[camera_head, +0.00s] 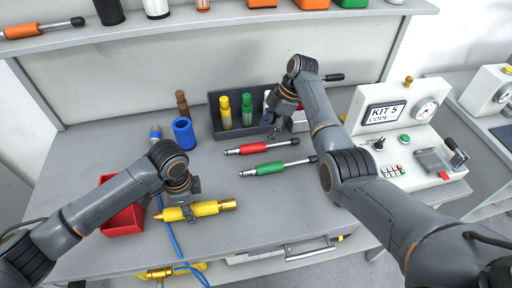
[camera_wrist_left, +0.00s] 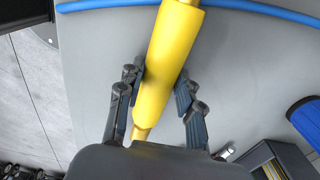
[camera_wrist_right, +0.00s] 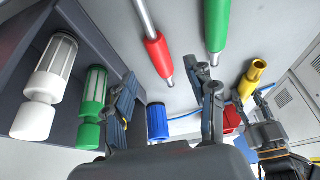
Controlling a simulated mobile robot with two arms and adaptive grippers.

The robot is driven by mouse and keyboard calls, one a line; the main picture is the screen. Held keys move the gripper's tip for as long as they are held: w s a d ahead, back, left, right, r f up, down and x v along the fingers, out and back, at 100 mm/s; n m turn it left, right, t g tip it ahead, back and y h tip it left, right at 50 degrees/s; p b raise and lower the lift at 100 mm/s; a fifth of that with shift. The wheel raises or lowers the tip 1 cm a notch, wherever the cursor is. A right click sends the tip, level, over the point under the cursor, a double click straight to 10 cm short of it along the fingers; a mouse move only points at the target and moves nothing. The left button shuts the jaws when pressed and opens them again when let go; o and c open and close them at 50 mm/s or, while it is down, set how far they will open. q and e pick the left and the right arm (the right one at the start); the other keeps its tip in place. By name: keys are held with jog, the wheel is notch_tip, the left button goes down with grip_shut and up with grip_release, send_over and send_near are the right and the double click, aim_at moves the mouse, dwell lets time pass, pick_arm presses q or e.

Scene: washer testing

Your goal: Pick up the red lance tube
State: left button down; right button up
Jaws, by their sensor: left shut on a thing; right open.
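My right gripper (camera_head: 272,131) is open and empty, just behind the red lance tube and at the bin's front. In the right wrist view the red grip's end appears beyond the gap between the fingers. My left gripper (camera_wrist_left: 157,88) is shut on a yellow lance (camera_head: 207,208), held crosswise near the bench's front left.
A green lance (camera_head: 272,168) lies parallel, just in front of the red one. The dark bin (camera_head: 216,112) holds yellow, green and white bottles. A blue cup (camera_head: 184,134), red tray (camera_head: 122,218), blue hose (camera_head: 172,238) and test unit (camera_head: 388,118) stand around the bench.

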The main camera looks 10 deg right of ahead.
aim_at(257, 144)
jog(key=x, duration=0.7)
jog(key=shift+w+a+f, duration=0.1)
jog(key=shift+a+f, duration=0.1)
jog(key=shift+a, duration=0.05)
jog(key=shift+r, duration=0.1)
grip_shut()
